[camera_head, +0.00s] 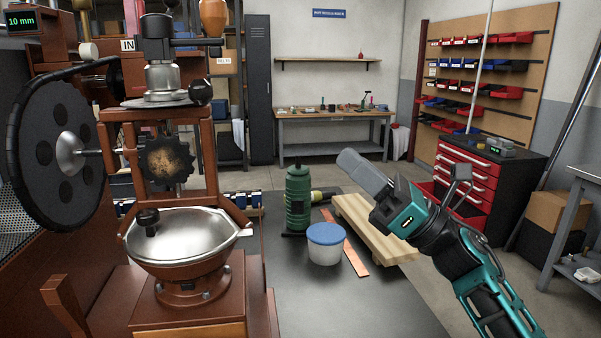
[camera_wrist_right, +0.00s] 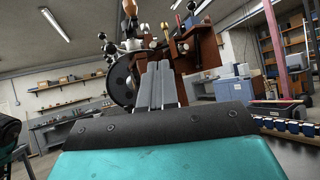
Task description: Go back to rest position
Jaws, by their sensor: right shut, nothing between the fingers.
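My right gripper (camera_head: 364,171) is raised above the table at the right of the head view, its arm coming in from the lower right. Its fingers are together with nothing between them, pointing up and to the left. In the right wrist view its closed fingers (camera_wrist_right: 158,86) point toward the roaster (camera_wrist_right: 178,50). In the head view the roaster (camera_head: 160,130), with a black wheel and a silver bowl (camera_head: 180,240), stands at the left, apart from the gripper. My left gripper does not show in the head view.
On the dark table (camera_head: 345,308) are a green bottle-like object (camera_head: 298,198), a white tub with a blue lid (camera_head: 325,243), a copper strip (camera_head: 350,255) and a wooden board (camera_head: 362,222) close below the gripper. A red drawer cabinet (camera_head: 467,172) stands behind at right.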

